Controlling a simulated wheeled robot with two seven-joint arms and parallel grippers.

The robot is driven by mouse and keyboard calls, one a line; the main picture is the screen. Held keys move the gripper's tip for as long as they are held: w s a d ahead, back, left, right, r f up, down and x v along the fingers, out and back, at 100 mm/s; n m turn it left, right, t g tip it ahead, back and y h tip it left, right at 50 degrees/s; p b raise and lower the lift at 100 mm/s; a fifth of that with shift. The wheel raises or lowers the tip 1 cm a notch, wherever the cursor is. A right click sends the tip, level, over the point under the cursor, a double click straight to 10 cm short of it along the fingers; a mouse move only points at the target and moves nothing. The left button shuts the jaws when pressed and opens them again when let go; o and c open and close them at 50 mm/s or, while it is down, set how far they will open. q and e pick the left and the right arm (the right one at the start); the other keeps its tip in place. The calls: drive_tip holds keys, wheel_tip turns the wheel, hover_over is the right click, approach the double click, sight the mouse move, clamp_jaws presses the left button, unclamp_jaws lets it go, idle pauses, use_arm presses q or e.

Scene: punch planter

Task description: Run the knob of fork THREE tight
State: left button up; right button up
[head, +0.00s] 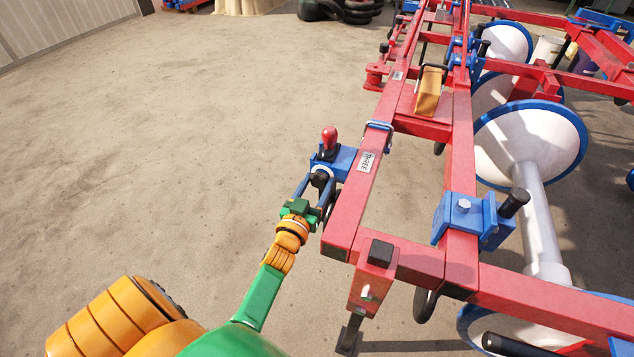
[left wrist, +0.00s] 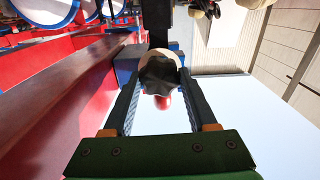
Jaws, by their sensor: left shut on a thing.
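The fork's blue bracket (head: 343,160) is on the left side of the red frame bar, beside a plate marked THREE (head: 366,162). A red-topped black handle (head: 329,141) stands up from it. The fork's black knob (head: 320,178) faces my left gripper (head: 314,185), whose fingers lie on either side of it. In the left wrist view the dark lobed knob (left wrist: 160,75) sits between the two fingers (left wrist: 158,95), and the gripper is shut on it. The red ball shows just below it there. My right gripper is in neither view.
The red planter frame (head: 400,255) runs close along the right of my left gripper. White discs with blue rims (head: 530,140) and another blue clamp with a black handle (head: 465,215) stand further right. Open bare floor (head: 170,130) lies to the left.

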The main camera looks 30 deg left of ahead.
use_arm(q)
drive_tip(key=shift+m, duration=1.2)
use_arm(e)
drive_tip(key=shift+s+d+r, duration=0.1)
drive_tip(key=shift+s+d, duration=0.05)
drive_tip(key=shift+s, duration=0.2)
use_arm(q)
drive_tip(key=o, duration=1.4)
drive_tip(key=shift+c, duration=0.2)
drive_tip(key=shift+s+d, duration=0.1)
drive_tip(key=shift+s, duration=0.15)
drive_tip(key=p+v, duration=0.2)
drive_tip(key=v, duration=0.4)
drive_tip(key=shift+s, duration=0.35)
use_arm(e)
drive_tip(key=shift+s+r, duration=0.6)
